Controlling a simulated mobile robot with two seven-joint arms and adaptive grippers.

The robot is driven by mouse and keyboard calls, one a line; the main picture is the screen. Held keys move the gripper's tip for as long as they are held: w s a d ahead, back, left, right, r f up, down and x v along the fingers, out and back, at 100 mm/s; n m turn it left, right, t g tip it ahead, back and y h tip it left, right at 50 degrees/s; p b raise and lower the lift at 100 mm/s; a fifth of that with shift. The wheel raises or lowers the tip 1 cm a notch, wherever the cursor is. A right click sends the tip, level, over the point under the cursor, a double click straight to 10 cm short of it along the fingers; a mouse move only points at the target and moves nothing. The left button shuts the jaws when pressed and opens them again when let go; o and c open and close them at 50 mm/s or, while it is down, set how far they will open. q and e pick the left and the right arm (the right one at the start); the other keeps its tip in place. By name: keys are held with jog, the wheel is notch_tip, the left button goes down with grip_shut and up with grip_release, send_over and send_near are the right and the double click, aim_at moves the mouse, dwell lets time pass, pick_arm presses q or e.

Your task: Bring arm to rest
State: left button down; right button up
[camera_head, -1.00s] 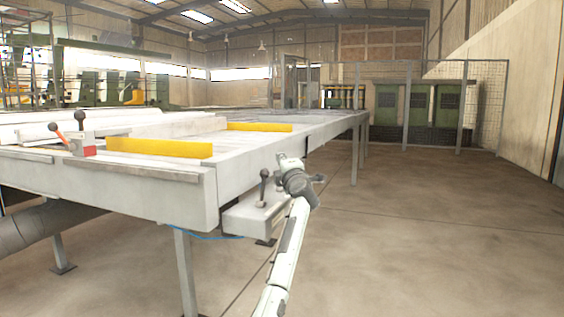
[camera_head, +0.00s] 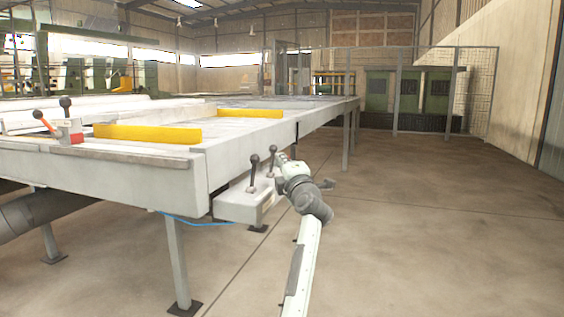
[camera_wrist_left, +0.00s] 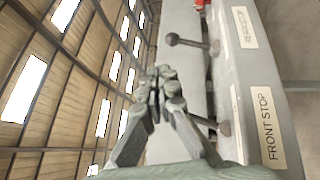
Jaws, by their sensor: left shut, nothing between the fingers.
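My left arm comes up from the bottom of the head view. Its gripper (camera_head: 281,158) is small there, beside the levers of the grey control box (camera_head: 232,209). In the left wrist view the gripper (camera_wrist_left: 157,80) is shut and empty, its fingertips together. A near lever (camera_head: 253,160) and a farther lever (camera_head: 272,150) with dark ball knobs stand upright on the box. In the wrist view one lever (camera_wrist_left: 190,41) shows clear of the fingers; the other is partly hidden behind them. A "FRONT STOP" label (camera_wrist_left: 266,125) is on the box. My right gripper is not in view.
The long bench (camera_head: 120,158) fills the left, with yellow bars (camera_head: 148,133) and a red-based clamp (camera_head: 69,130) on top. A blue cable (camera_head: 190,220) hangs below it. A mesh fence (camera_head: 480,95) stands at the back. The floor (camera_head: 430,220) on the right is clear.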

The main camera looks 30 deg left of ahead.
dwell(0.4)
pick_arm(q)
jog(key=s+d+f+m+t+h, duration=0.3)
jog(key=d+f+m+t+h, duration=0.7)
jog(key=d+m+h, duration=0.65)
jog(key=s+d+f+m+g+h, duration=0.1)
jog(key=s+d+f+m+g, duration=0.3)
jog(key=f, duration=0.5)
jog(key=s+d+f+m+g+h, duration=0.1)
jog(key=s+d+f+m+g, duration=0.15)
jog(key=f+m, duration=0.55)
jog(key=s+f+m+g+y, duration=0.1)
jog(key=s+f+g, duration=0.3)
jog(key=s+f, duration=0.5)
jog(key=s+f+g, duration=0.4)
jog(key=s+f, duration=0.2)
jog(key=f, duration=0.5)
jog(key=s+a+f+g+y, duration=0.2)
jog(key=s+a+f, duration=0.1)
jog(key=s, duration=0.5)
jog(key=s+a+f+g+y, duration=0.2)
jog(key=s+a+f+g, duration=0.1)
jog(key=s, duration=0.6)
jog(key=shift+s+a+f+m, duration=0.25)
jog(key=shift+a+f+m, duration=0.15)
jog(key=shift+f, duration=0.5)
